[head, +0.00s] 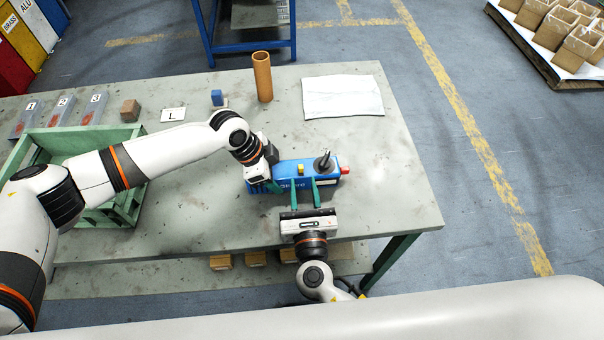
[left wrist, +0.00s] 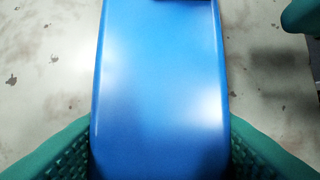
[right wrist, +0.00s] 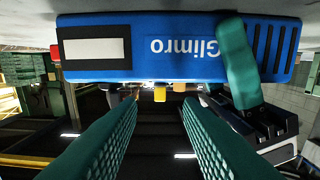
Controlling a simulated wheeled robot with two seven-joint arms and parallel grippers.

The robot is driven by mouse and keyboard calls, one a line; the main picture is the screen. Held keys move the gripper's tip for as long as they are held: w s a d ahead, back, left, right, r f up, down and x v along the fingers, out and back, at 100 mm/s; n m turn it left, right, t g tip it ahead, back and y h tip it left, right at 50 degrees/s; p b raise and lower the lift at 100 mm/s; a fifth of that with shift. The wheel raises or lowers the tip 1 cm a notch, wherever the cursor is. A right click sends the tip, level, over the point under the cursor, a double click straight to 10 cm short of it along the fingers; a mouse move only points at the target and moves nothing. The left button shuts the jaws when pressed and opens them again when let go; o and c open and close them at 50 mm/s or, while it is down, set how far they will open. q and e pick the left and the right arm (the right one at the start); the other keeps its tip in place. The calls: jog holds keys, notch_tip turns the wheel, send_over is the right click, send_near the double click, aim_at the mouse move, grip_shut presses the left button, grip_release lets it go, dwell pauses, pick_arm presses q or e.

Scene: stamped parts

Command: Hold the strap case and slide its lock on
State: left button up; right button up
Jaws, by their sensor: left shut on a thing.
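The blue strap case (head: 322,170), marked "Glimro", lies on the grey table with its red end to the right. Its blue body fills the middle of the left wrist view (left wrist: 160,90), and its lettered side faces the right wrist camera (right wrist: 185,60). A small yellow piece, seemingly the lock (head: 301,169), sits on top; it also shows in the right wrist view (right wrist: 160,95). My left gripper (head: 264,184) is shut on the case's left end. My right gripper (head: 304,181) is open at the case's front side, its fingers apart with nothing gripped between them.
A black upright knob (head: 324,161) stands on the case near its right end. A green crate (head: 124,212) is at the left. Behind are a brown tube (head: 262,77), a small blue block (head: 217,97) and a white cloth (head: 343,96). The table right of the case is clear.

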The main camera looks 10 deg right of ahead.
aim_at(301, 170)
jog(key=shift+w, duration=1.9)
grip_shut()
